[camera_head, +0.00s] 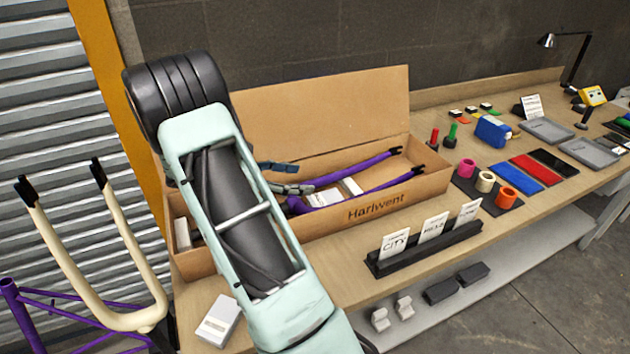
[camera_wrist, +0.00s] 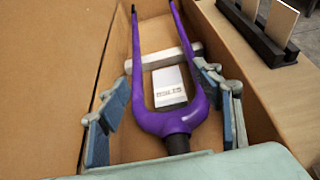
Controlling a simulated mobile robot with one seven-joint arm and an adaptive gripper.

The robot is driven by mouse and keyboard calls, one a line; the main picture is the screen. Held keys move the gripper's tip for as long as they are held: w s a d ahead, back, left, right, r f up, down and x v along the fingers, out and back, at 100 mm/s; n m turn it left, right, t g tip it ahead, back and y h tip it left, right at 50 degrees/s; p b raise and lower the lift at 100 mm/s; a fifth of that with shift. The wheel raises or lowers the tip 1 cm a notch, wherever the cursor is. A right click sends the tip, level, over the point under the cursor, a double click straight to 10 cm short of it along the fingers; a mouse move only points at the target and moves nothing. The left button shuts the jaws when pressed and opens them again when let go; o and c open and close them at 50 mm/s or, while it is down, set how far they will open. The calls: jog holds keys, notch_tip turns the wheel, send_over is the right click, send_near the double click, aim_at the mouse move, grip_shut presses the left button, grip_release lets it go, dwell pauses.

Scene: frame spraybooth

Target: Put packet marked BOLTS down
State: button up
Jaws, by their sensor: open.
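The white packet marked BOLTS (camera_wrist: 170,88) lies in the long cardboard box, between the two legs of a purple fork (camera_wrist: 158,120). In the head view a pale patch between the fork legs looks like the packet (camera_head: 322,197). My gripper (camera_wrist: 162,92) is open above the box, with one blue-padded finger on each side of the fork. Nothing is held between the pads. In the head view my gripper (camera_head: 286,178) reaches into the box from the left, and my arm hides part of the box.
The cardboard box (camera_head: 420,186), marked Hariwent, has its lid raised behind. A pale bar (camera_wrist: 150,60) crosses by the fork legs. A card rack (camera_head: 425,249) stands in front. A small white box (camera_head: 218,320) lies near the bench's front left. A cream fork (camera_head: 85,270) stands left.

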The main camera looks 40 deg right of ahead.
jog(key=shift+v, duration=1.55)
